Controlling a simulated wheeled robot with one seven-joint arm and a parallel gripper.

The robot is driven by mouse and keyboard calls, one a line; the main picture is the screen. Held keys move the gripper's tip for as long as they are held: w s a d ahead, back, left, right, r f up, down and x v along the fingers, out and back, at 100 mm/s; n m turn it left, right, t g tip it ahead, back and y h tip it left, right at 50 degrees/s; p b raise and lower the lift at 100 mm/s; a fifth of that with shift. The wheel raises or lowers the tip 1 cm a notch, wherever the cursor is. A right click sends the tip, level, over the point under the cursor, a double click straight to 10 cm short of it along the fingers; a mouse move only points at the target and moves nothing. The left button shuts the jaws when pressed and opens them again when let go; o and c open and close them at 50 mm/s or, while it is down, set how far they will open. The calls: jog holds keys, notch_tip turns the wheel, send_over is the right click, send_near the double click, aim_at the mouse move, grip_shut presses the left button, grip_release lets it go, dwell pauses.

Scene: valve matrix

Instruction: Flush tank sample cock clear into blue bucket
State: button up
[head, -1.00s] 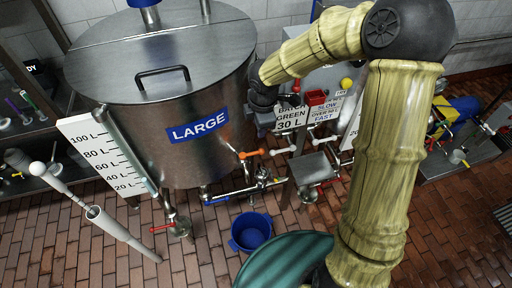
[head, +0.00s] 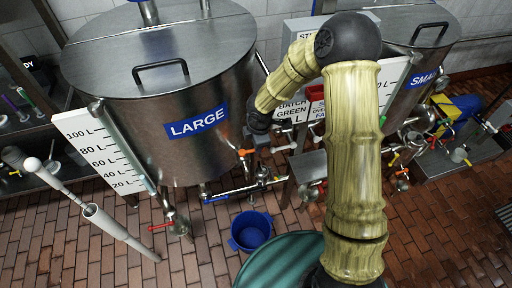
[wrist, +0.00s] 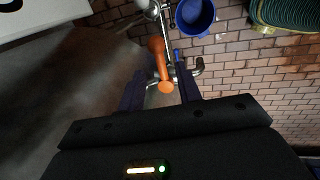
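The steel LARGE tank (head: 160,110) stands at left in the head view. An orange-handled cock (head: 246,152) sticks out of its right side; its handle also shows in the wrist view (wrist: 161,62). The blue bucket (head: 250,232) stands on the floor below and shows at the top of the wrist view (wrist: 195,16). My gripper (wrist: 161,74) is open, its dark fingers on either side of the orange handle with gaps visible. I cannot tell the depth between fingers and handle. In the head view my arm's dark wrist end is just above the handle and the fingers are not clear.
A red-handled valve (head: 165,226) and a blue-handled valve (head: 216,199) sit low under the tank. A level board (head: 100,150) stands at its left. A green ribbed drum (head: 280,265) is in front. The SMALL tank (head: 405,85) is at right. Brick floor is open at front left.

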jog(key=shift+w+a+f, duration=0.1)
jog(key=shift+w+f, duration=0.1)
jog(key=shift+f, duration=0.7)
jog(key=shift+w+f, duration=0.2)
jog(key=shift+f, duration=0.7)
jog(key=shift+c, duration=0.2)
grip_shut()
